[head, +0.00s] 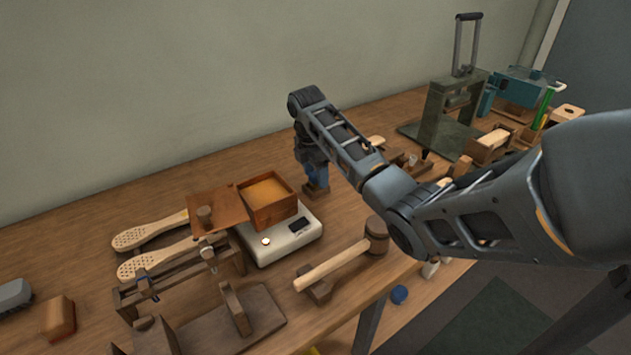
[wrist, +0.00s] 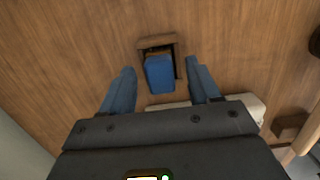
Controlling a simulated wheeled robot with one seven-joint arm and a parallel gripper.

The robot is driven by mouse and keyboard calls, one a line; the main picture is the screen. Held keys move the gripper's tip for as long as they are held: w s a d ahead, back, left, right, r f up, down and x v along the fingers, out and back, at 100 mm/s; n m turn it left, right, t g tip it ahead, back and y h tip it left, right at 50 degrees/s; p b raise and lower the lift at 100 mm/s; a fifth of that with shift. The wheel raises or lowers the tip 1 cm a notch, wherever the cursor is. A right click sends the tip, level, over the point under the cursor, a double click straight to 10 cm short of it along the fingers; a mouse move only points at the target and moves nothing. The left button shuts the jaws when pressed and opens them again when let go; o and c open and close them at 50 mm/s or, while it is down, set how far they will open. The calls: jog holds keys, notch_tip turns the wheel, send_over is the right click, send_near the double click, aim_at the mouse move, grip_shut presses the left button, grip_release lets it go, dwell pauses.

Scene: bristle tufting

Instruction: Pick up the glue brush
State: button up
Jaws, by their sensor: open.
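My gripper (head: 314,165) points down over the table behind the white scale in the head view. In the wrist view its two blue-grey fingers (wrist: 158,70) are open, with gaps to a blue block-like piece (wrist: 159,74) between them. This piece sits at a small wooden frame-like holder (wrist: 170,40); the holder's dark wood (head: 315,191) also shows below the gripper in the head view. The blue piece may be the glue brush's handle, but I cannot tell. No bristles show.
The white scale (head: 298,238) with an open wooden box (head: 268,205) stands close in front of my gripper. A mallet (head: 335,264) lies to its right. Bare table lies behind the gripper.

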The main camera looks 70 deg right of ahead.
jog(key=shift+f, duration=0.5)
jog(key=shift+s, duration=0.1)
jog(key=c, duration=1)
